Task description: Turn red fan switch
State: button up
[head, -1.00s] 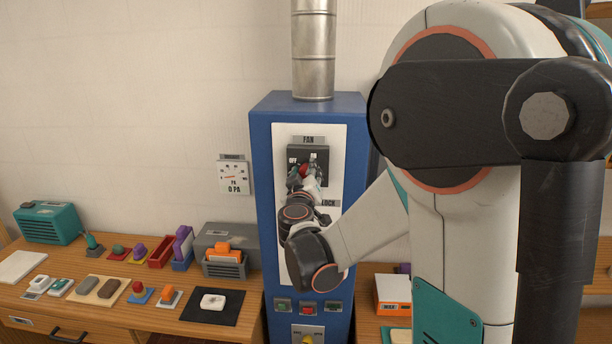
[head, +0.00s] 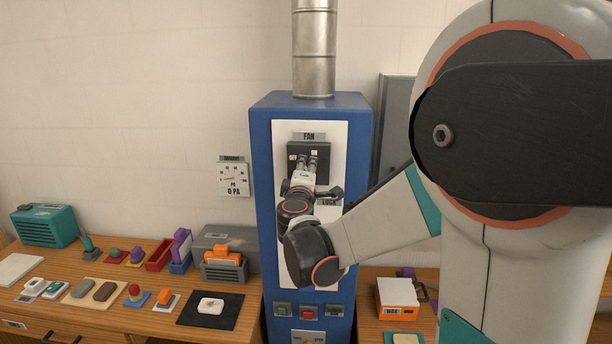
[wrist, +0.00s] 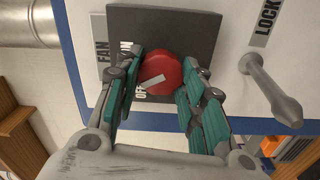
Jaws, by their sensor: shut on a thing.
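The red fan switch (wrist: 160,72) is a round knob with a light pointer mark, on a dark plate (wrist: 195,28) with ON and OFF labels. In the wrist view it lies between the teal-padded fingers of my gripper (wrist: 162,78), which is shut on it. The pointer mark lies slantwise, its lower left end near the OFF label. In the head view my gripper (head: 308,164) reaches the FAN plate (head: 322,150) on the blue cabinet (head: 262,180), and hides the knob.
A LOCK lever (wrist: 270,90) sticks out beside the plate. Green and red buttons (head: 307,313) sit lower on the cabinet. A gauge (head: 234,179) on the wall reads 0 PA. The wooden bench (head: 150,310) at left holds several small objects.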

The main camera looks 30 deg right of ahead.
jog(key=n+b, duration=0.1)
jog(key=n, duration=0.5)
jog(key=shift+f+n, duration=0.1)
jog(key=shift+n, duration=0.3)
dwell(0.4)
jog(key=o, duration=1)
jog(key=shift+o, duration=0.2)
jog(key=shift+a, duration=0.1)
jog(key=v, duration=1.2)
jog(key=shift+b, duration=0.3)
